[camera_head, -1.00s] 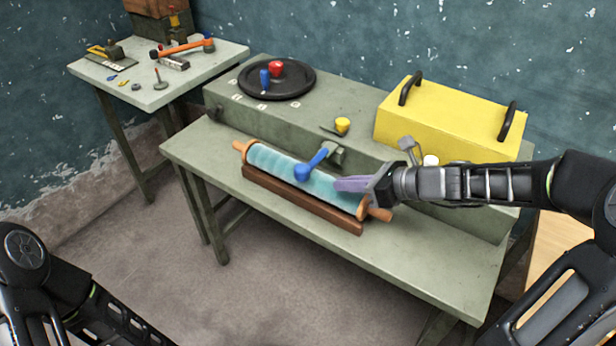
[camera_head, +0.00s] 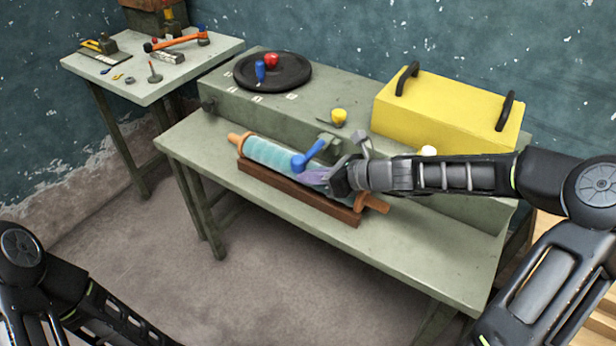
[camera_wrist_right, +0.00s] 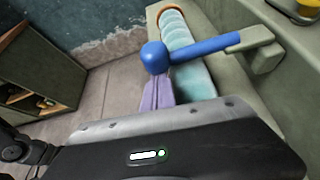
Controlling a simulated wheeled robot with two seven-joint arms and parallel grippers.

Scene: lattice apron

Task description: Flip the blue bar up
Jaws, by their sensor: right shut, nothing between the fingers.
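The blue bar (camera_head: 313,153) is a lever with a round knob at its lower left end. It lies low and slanted across the teal roller (camera_head: 268,153), and its other end joins a grey-green mount (camera_head: 329,141). In the right wrist view the blue bar (camera_wrist_right: 205,47) crosses above the roller, its knob at the left. My right gripper (camera_head: 313,178) is shut and empty. Its purple fingers (camera_wrist_right: 157,92) are just below the knob, very close to it; I cannot tell whether they touch. My left gripper is out of view.
The roller lies on a brown wooden cradle (camera_head: 290,193) on the green bench (camera_head: 440,245). Behind stand a yellow box (camera_head: 450,115) with black handles, a yellow knob (camera_head: 338,116) and a black disc (camera_head: 290,79). A side table (camera_head: 150,85) holds tools.

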